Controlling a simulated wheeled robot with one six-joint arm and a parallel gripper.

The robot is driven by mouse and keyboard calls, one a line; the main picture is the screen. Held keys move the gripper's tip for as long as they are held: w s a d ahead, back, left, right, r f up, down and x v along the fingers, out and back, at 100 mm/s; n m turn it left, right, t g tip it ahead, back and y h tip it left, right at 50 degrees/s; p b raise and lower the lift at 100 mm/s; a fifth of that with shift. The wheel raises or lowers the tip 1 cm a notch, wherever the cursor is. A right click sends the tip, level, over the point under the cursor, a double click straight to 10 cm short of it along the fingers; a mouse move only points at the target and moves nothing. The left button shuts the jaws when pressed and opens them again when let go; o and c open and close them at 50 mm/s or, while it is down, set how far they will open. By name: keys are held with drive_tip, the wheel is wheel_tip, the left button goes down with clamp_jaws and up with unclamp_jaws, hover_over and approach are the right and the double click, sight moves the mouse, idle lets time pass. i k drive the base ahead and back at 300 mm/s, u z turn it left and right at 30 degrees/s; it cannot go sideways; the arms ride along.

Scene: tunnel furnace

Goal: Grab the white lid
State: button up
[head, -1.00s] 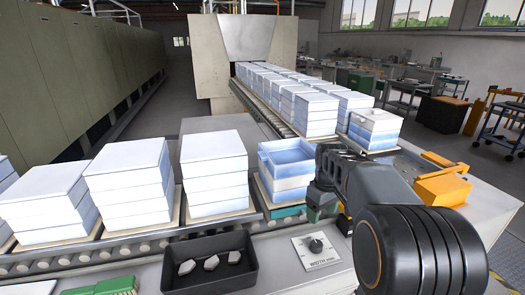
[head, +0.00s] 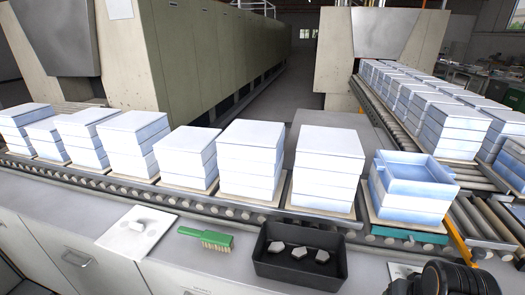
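A flat white square piece with a small raised part on top, which looks like the white lid (head: 137,232), lies on the counter at the lower left of the head view. It is left of the green brush and apart from it. At the lower right edge only a black part of my arm shows. My gripper's fingers are not in the picture, so nothing shows of what they do. The arm part is far to the right of the lid.
A green brush (head: 206,238) and a black tray (head: 300,282) with 3 pale pieces lie on the counter. Behind runs a roller conveyor (head: 240,204) with several white box stacks. The rightmost stack (head: 412,190) has an open top box. The counter between lid and brush is clear.

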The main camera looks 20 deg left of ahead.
sight(133, 235)
drive_tip(key=u, duration=1.55)
drive_tip(key=k, duration=0.15)
drive_tip(key=u, duration=1.5)
drive_tip(key=i, duration=1.2)
